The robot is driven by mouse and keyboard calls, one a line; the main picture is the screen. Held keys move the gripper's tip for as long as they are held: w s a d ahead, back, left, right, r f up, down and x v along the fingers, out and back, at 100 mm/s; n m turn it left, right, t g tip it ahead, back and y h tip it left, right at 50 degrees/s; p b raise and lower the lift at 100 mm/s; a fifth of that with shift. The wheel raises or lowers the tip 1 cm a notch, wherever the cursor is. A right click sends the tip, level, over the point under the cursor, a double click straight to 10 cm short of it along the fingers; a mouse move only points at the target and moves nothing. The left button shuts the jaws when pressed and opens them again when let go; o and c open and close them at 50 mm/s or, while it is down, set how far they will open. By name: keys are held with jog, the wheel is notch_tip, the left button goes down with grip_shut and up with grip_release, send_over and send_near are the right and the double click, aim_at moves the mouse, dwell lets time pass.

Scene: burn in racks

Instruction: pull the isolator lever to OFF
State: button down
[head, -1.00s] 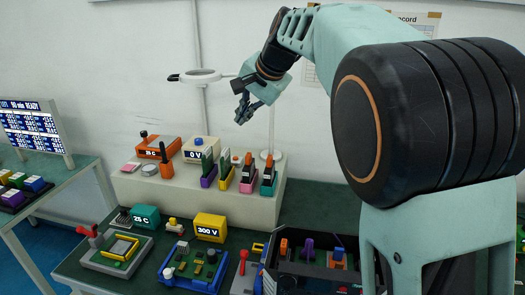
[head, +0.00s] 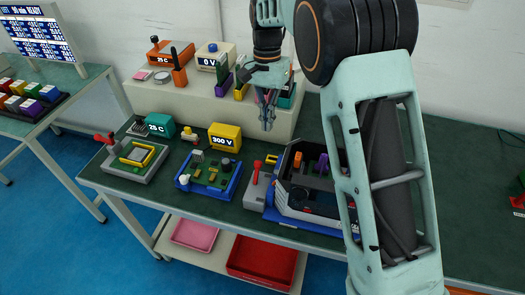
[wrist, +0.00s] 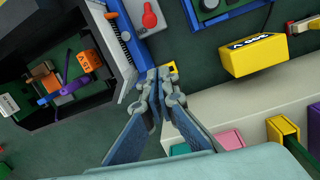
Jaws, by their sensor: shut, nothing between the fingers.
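A red lever (head: 256,167) stands up from a small grey box (head: 256,192) on the green bench, between the blue circuit board and the dark rack; I take it as the isolator lever. The wrist view shows the red lever (wrist: 149,18) at the top, on its pale base. My gripper (head: 267,120) points down above the bench, behind and above the lever, and is apart from it. In the wrist view my gripper (wrist: 160,78) has its fingers together with nothing between them. A yellow piece shows just beyond the fingertips. Any ON or OFF marking is too small to read.
The dark rack (head: 281,205) stands right of the lever, the blue board (head: 208,175) left of it. A yellow 300 V box (head: 225,138) and a raised cream shelf (head: 150,98) with several tools are close by. Another red handle (head: 104,138) is on a grey fixture at left.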

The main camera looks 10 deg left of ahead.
aim_at(257, 173)
jog(key=s+f, duration=0.4)
jog(key=f, duration=0.4)
jog(key=shift+s+a+p, duration=0.2)
jog(key=shift+s+p, duration=0.15)
jog(key=shift+s, duration=0.05)
jog(key=shift+s+t, duration=0.1)
jog(key=shift+t, duration=0.2)
